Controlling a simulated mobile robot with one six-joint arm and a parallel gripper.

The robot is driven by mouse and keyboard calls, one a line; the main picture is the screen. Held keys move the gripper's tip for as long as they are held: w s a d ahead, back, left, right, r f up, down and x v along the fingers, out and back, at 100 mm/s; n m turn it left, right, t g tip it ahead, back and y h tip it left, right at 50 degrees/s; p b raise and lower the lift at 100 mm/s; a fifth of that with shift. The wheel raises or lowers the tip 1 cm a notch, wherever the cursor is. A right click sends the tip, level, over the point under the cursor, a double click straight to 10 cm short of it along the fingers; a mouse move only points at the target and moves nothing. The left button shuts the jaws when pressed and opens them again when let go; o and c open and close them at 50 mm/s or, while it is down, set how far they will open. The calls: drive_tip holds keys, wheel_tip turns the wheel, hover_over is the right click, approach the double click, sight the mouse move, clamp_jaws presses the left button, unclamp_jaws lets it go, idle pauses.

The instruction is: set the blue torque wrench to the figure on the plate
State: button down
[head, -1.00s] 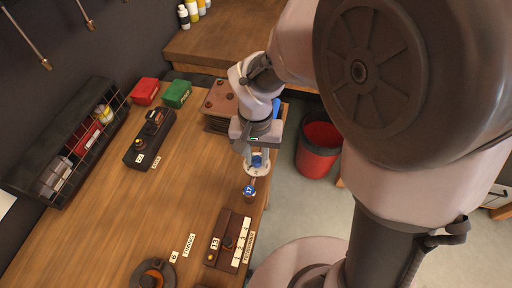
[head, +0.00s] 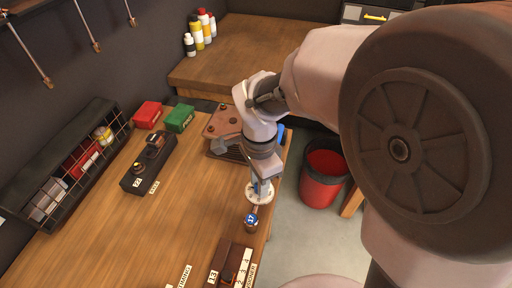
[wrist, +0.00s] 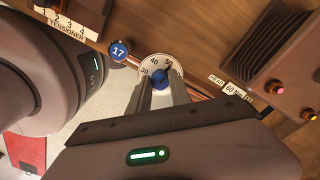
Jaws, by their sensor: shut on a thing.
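The blue torque wrench lies along the bench's right edge. Its white dial (head: 259,194) surrounds a blue knob, and a round blue end marked 17 (head: 251,220) lies nearer the camera. In the wrist view, the dial (wrist: 153,64) shows figures from 30 upward around the blue knob (wrist: 160,79); a dark mark seems to stand near 50, but is too small to read surely. My gripper (head: 260,184) points down at the dial. Its fingers (wrist: 161,92) are shut on the knob. A plate (wrist: 231,88) beside the wrench appears to read HEAD 60 Nm.
A brown holder labelled 13 (head: 228,262) lies toward the front and a dark block labelled 22 (head: 148,164) to the left. A metal block (head: 222,124) stands behind my gripper. A red bin (head: 322,176) is on the floor right of the bench. The bench middle is clear.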

drive_tip(key=m+b, duration=0.1)
drive_tip(key=m, duration=0.3)
drive_tip(key=shift+b, duration=0.3)
drive_tip(key=shift+m+b, duration=0.55)
drive_tip(key=shift+m, duration=1.25)
drive_tip(key=c, duration=1.2)
unclamp_jaws()
drive_tip(key=shift+o, duration=0.2)
wheel_tip(320, 180, up, 18)
drive_tip(key=p, duration=0.7)
drive_tip(key=shift+w+f, duration=0.2)
drive_tip(key=shift+f, duration=0.05)
